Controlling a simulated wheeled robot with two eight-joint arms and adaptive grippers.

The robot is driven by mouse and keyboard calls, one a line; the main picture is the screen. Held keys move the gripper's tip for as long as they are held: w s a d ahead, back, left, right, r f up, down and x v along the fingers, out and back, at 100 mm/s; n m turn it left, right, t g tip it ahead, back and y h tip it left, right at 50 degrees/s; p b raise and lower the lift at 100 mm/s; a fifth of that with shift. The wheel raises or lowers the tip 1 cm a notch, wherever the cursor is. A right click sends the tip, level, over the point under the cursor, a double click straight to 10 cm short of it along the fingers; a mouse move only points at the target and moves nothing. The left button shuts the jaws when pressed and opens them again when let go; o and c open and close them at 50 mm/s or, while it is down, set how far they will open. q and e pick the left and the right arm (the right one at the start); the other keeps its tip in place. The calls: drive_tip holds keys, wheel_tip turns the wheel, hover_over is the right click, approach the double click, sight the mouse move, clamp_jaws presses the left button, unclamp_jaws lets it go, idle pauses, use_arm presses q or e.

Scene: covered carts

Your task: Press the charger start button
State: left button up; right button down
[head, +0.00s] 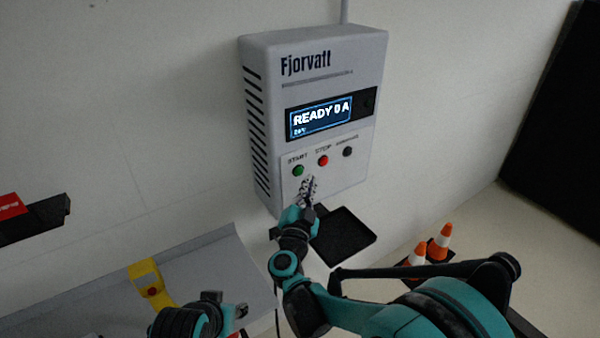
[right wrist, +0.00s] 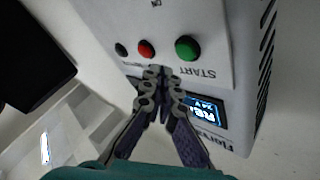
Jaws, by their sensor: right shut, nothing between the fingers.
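The grey Fjorvatt charger (head: 320,60) is mounted on the wall, and its display (head: 320,118) reads "READY 0 A". The green start button (head: 298,170) is on its lower panel, left of the red stop button (head: 323,160) and a dark button (head: 347,152). My right gripper (head: 309,182) is shut and empty, just below the buttons. In the right wrist view its fingertips (right wrist: 158,70) are close to the panel, with the green button (right wrist: 188,48) up and to their right; contact is not clear. My left arm shows at the bottom left; its fingers are not clear.
A black tray (head: 343,235) is below the charger. Orange and white cones (head: 440,243) stand at the right. A dark panel (head: 560,110) stands at the far right.

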drive_tip(key=shift+w+a, duration=0.5)
drive_tip(key=shift+w, duration=0.15)
drive_tip(key=shift+w, duration=0.1)
idle(1.0)
drive_tip(key=shift+w+a, duration=0.25)
drive_tip(key=shift+w+a+b, duration=0.25)
drive_tip(key=shift+w+b, duration=0.05)
drive_tip(key=shift+w, duration=0.05)
idle(0.8)
drive_tip(key=shift+s, duration=0.15)
drive_tip(key=shift+s+d, duration=0.5)
drive_tip(key=shift+s, duration=0.05)
drive_tip(key=shift+s+d, duration=0.1)
drive_tip(key=shift+s+d, duration=0.7)
drive_tip(key=shift+s, duration=0.3)
drive_tip(key=shift+s+d, duration=0.7)
drive_tip(key=shift+s, duration=0.25)
